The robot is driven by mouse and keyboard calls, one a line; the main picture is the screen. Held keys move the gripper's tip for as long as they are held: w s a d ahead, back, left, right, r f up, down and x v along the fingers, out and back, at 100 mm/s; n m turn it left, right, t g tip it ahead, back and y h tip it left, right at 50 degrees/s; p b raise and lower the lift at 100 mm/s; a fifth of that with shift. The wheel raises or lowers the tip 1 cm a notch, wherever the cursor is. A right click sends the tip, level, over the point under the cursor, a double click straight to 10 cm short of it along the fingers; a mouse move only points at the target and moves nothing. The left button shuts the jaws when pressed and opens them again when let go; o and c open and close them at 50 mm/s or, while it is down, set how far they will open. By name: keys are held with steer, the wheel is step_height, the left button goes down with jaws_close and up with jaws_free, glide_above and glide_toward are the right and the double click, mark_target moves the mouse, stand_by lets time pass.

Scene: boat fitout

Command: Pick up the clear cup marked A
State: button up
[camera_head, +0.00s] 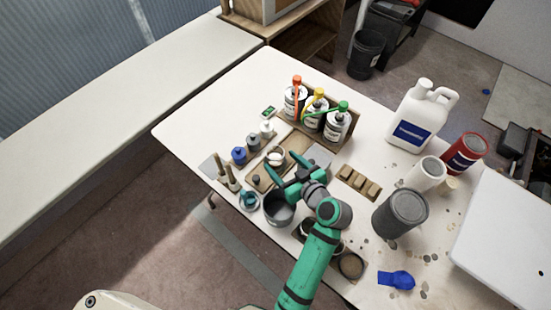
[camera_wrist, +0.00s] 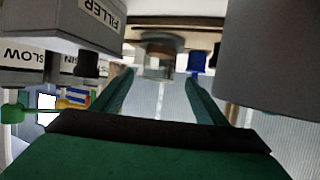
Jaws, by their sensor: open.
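A small clear cup (camera_wrist: 160,65) stands on a wooden board in the wrist view, straight ahead and between my fingertips. In the head view, what looks like the same cup (camera_head: 276,156) is on the wooden board (camera_head: 259,181), just beyond my gripper. No letter A can be read on it in either view. My gripper (camera_head: 280,172) has its two green fingers spread apart with nothing between them. In the wrist view my gripper (camera_wrist: 160,82) points at the cup, which appears apart from both fingers.
A grey FILLER box (camera_wrist: 70,22) is close on the wrist view's left, and a grey pot (camera_head: 279,209) stands beside my gripper. Several small bottles (camera_head: 239,155) stand beyond the board. Pump cans (camera_head: 312,114) stand in a wooden tray behind. A white jug (camera_head: 420,115) is farther right.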

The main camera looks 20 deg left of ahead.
mark_target(271, 150)
steer(key=shift+w+r+x, duration=0.1)
steer(key=shift+x, duration=1.3)
steer(key=shift+w+r+x, duration=0.1)
steer(key=shift+r+x, duration=0.05)
steer(key=shift+x, duration=1.25)
steer(key=c, duration=1.1)
